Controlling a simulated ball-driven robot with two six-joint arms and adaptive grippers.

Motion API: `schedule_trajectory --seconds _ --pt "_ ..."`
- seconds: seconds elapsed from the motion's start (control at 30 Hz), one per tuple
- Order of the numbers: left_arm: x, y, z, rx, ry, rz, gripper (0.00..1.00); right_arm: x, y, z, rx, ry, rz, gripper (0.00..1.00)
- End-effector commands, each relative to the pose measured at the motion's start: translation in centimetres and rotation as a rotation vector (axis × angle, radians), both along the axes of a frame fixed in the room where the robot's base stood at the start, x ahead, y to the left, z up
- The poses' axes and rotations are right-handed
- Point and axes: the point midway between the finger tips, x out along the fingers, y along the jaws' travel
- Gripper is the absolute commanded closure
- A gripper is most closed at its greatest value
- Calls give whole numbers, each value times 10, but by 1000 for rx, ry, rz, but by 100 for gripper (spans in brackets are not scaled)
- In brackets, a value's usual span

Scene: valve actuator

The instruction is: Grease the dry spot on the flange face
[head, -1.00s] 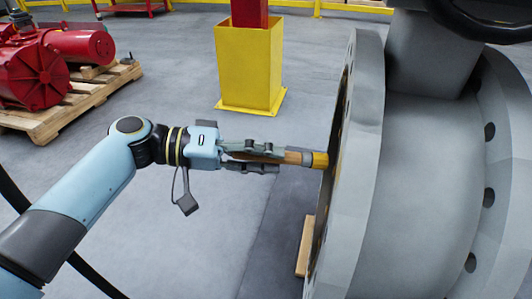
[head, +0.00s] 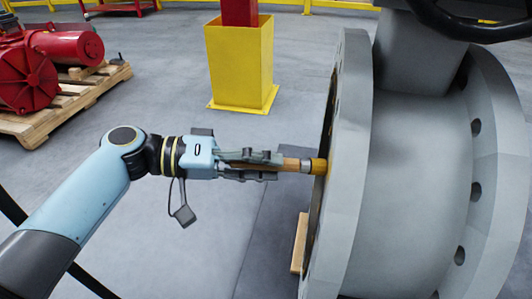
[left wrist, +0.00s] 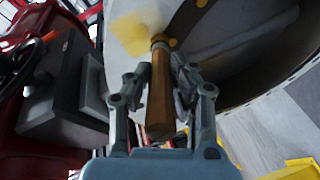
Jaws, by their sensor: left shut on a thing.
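My left gripper (head: 250,165) is shut on the wooden handle of a brush (head: 291,164). The brush has a metal ferrule and a yellow tip, and lies about level, pointing right. The tip is at the left face of the big grey flange (head: 345,160); I cannot tell whether it touches. The face shows only as a thin dark strip, so the dry spot cannot be made out. In the left wrist view the fingers grip the brush handle (left wrist: 159,95), and a blurred yellow patch (left wrist: 135,32) shows near its far end. My right gripper is not in view.
The grey valve body (head: 415,180) fills the right side, with a dark handwheel (head: 470,22) above. A yellow post base (head: 240,65) stands behind the arm. Red machinery (head: 40,70) sits on a wooden pallet (head: 50,120) at left. The floor between is clear.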

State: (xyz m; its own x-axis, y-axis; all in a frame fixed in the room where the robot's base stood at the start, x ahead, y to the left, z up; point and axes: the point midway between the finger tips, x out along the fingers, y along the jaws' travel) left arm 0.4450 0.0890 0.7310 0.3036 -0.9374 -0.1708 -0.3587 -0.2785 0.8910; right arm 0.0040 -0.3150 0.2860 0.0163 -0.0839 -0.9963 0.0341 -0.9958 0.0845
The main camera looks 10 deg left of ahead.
Motion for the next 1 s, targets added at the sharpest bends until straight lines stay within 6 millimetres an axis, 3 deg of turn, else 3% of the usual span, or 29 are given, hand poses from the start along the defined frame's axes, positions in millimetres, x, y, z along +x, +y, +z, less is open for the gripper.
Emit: schedule_trajectory --seconds 0.73,1.0 --pt "-55 0 2 0 0 0 100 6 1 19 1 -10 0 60" --pt "-60 -2 1 -1 -2 0 100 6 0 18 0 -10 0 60"
